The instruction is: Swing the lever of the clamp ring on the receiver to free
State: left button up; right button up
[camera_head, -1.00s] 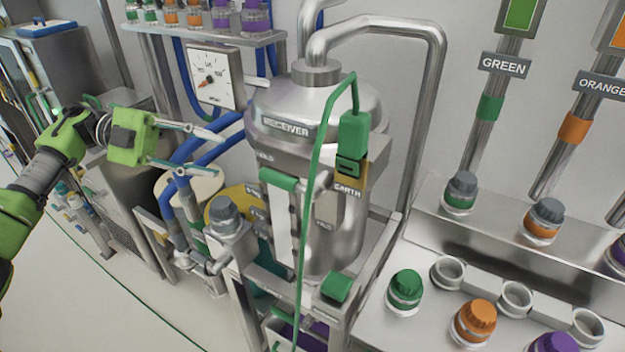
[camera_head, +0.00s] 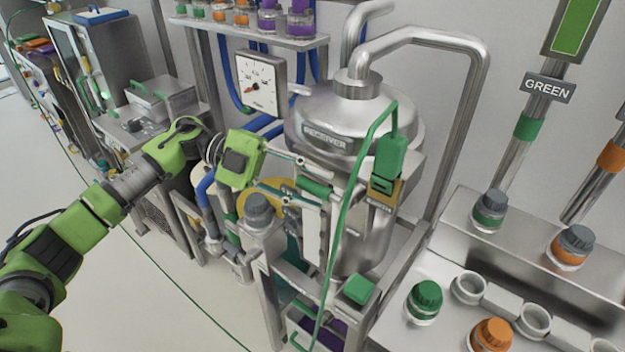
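The receiver (camera_head: 382,235) is a shiny steel vessel with a domed lid and a nameplate. A lever with a green grip (camera_head: 317,188) shows on its front left, with a pale bar below it. My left gripper (camera_head: 325,190) reaches in from the left, its two thin fingers apart, one above and one below the green grip. It looks open; contact with the grip cannot be told. The clamp ring is hard to make out behind the fingers. My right gripper is not in view.
A green earth clamp (camera_head: 390,157) with a green cable (camera_head: 345,215) hangs in front of the receiver, right of my gripper. A dial gauge (camera_head: 262,83) stands behind. A grey-capped fitting (camera_head: 258,210) sits below my gripper. Capped jars (camera_head: 424,302) stand at the right.

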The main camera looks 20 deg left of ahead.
pick_arm(q)
jog(key=shift+d, duration=0.25)
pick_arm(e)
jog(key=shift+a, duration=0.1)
